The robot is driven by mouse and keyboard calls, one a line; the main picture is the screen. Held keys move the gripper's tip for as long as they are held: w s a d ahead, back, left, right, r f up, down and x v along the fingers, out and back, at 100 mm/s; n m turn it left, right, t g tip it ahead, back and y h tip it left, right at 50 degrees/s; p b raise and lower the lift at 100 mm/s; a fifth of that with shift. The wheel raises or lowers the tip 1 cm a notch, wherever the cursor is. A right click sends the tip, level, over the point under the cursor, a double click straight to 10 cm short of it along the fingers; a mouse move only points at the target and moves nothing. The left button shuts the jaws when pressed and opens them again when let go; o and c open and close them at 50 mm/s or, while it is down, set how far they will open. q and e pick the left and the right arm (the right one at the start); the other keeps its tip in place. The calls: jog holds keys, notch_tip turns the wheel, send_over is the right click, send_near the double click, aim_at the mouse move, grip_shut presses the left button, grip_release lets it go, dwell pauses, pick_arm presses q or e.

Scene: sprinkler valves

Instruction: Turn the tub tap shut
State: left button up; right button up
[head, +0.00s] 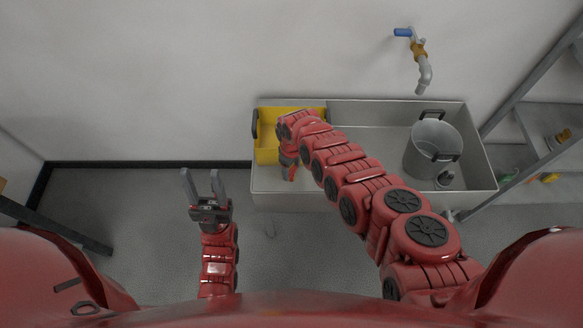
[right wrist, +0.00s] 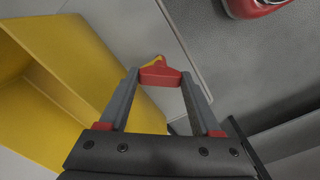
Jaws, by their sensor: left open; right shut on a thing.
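In the right wrist view, a small red piece with a yellow end (right wrist: 160,74) sits between the fingertips of my right gripper (right wrist: 160,80), against the grey tub wall. It looks like a tap handle; most of the tap is hidden. My right gripper is shut on it. My left gripper (head: 203,182) is open and empty, above the floor left of the tub. A wall tap with a blue handle (head: 403,32) and grey spout hangs above the tub.
A yellow bin (head: 266,152) stands in the tub's left end, close beside my right gripper; it also shows in the right wrist view (right wrist: 62,70). A grey bucket (head: 425,158) stands in the right half. Metal shelving (head: 540,110) is at the right.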

jog(key=m, duration=0.2)
jog(key=shift+m, duration=0.4)
jog(key=shift+f+m+b, duration=0.1)
jog(key=shift+m+b, duration=0.4)
jog(key=shift+m, duration=0.4)
jog(key=m+b, duration=0.2)
jog(key=m, duration=0.1)
jog(key=shift+f, duration=0.1)
jog(key=shift+m+b, duration=0.95)
jog(key=shift+m, duration=0.35)
jog(key=shift+r, duration=0.25)
jog(key=o, duration=1.4)
